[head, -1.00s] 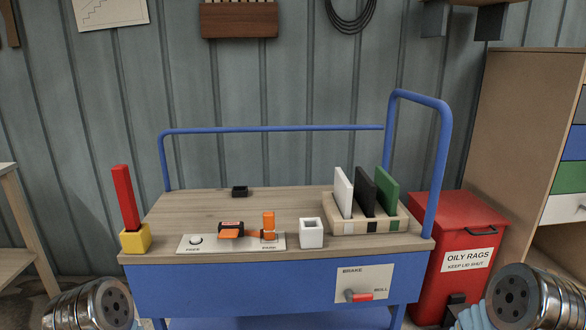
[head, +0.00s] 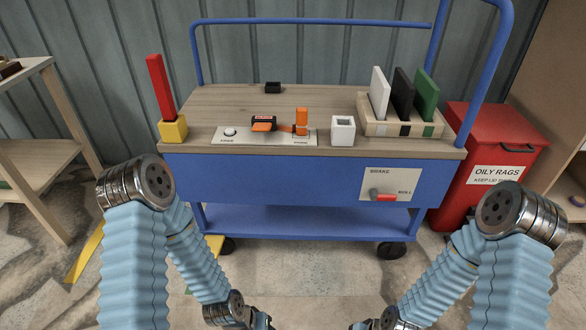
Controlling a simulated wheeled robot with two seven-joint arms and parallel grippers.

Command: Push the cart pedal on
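The blue cart (head: 300,183) with a wooden top stands in front of me. Its front carries a BRAKE plate (head: 390,183) with a red-tipped lever (head: 385,197) lying sideways, its tip toward the word ROLL. No part clearly reads as a foot pedal; the cart's lower front is partly hidden by my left arm. My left gripper (head: 260,320) and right gripper (head: 362,325) are low at the bottom edge, in front of the cart and apart from it. Both are small and cut off, so their fingers do not show clearly.
A red bin (head: 478,155) stands right. Concrete floor is clear between my arms.

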